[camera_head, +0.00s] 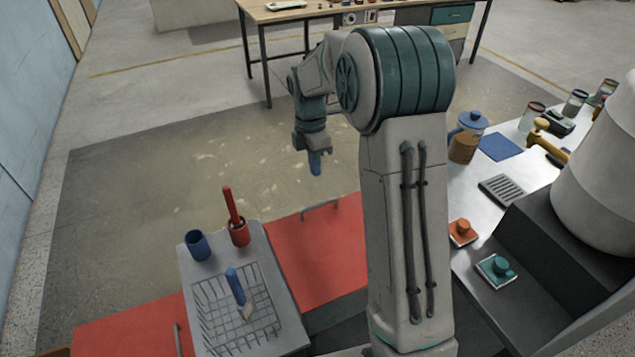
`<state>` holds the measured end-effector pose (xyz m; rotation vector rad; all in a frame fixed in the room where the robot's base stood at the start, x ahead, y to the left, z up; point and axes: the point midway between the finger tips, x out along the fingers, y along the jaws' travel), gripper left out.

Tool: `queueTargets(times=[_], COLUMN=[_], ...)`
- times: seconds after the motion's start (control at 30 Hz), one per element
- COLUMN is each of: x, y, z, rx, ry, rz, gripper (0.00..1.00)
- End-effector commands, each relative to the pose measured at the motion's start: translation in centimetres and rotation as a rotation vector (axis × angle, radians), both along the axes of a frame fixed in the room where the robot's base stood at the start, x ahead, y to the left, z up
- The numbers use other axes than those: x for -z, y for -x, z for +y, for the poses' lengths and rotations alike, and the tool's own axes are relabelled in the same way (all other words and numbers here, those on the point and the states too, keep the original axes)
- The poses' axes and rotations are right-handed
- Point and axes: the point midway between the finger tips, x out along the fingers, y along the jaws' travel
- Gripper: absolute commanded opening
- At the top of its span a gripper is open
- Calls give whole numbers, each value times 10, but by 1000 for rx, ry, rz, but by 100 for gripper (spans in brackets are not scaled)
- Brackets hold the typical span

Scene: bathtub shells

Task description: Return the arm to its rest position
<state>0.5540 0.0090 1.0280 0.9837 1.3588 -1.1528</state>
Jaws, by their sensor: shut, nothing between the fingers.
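My gripper (315,163) hangs at the end of my folded arm, near the middle of the picture. Its blue fingers point down and are shut with nothing between them. It is above the worn floor, beyond the red surface (315,250), and apart from every object. My arm's large grey and teal joint (405,75) and its upright link stand in front and hide part of the scene behind them.
A grey tray (288,340) with a wire grid holds a blue-handled brush (236,287), a blue cup (197,245) and a red cup (238,232) with a red handle in it. A white counter (462,203) with jars stands right. A workbench (262,14) is behind.

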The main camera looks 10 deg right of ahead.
Motion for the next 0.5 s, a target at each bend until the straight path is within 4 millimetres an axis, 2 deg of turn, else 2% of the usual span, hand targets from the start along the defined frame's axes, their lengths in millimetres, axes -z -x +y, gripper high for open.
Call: queueTargets(times=[0.1,0.2,0.33,0.5], x=[-23,-37,-47,-50], y=[-5,-8,-10,-10], z=[2,3,3,3], rx=[0,-1,-1,-1], ry=[0,0,0,0], rz=[-4,-4,-3,-1], gripper=[0,0,0,0])
